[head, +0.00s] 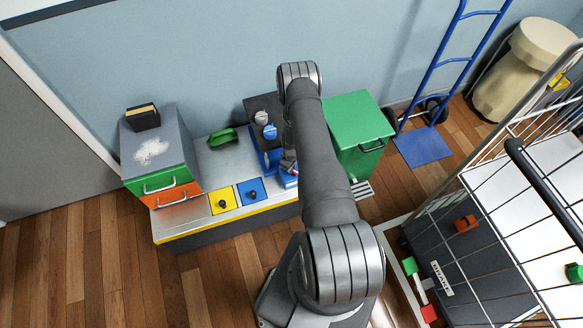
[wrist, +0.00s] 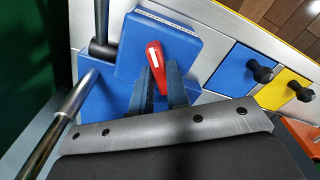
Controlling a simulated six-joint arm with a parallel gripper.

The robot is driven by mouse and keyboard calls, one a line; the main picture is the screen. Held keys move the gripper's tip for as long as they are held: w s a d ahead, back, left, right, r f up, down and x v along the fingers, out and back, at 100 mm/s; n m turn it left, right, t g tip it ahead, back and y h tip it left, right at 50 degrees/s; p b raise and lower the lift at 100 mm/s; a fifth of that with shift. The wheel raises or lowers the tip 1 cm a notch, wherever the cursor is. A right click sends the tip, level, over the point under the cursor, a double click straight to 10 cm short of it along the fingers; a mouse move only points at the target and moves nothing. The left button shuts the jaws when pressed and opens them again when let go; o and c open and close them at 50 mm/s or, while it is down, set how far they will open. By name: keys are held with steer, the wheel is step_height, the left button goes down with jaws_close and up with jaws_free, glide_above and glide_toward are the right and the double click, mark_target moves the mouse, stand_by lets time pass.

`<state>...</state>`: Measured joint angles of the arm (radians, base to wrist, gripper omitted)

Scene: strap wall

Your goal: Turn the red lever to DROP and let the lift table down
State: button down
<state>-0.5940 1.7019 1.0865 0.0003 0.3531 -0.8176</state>
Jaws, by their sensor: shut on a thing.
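The red lever (wrist: 154,52) sits on top of a blue box (wrist: 178,42) in the wrist view and has a pale mark along it. My gripper (wrist: 161,80) is shut on the lever, with its dark fingers on both sides of the lower part. The lever's lower end is hidden between the fingers. No DROP label is readable. In the head view my arm covers most of the gripper, and a bit of blue box (head: 289,181) shows beside it. A blue unit with a dark top (head: 260,104), possibly the lift table, stands behind my arm.
A yellow panel (head: 222,202) and a blue panel (head: 252,191) with black knobs lie left of my arm. A grey drawer cabinet (head: 158,148) stands farther left, a green cabinet (head: 357,125) to the right. Metal rods (wrist: 62,120) rise close to the gripper.

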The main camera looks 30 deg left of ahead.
steer(key=c, duration=1.4)
jaws_free()
steer(key=shift+r, duration=0.1)
step_height(320, 180, up, 17)
step_height(320, 180, down, 17)
steer(key=shift+f, duration=0.1)
stand_by(0.5)
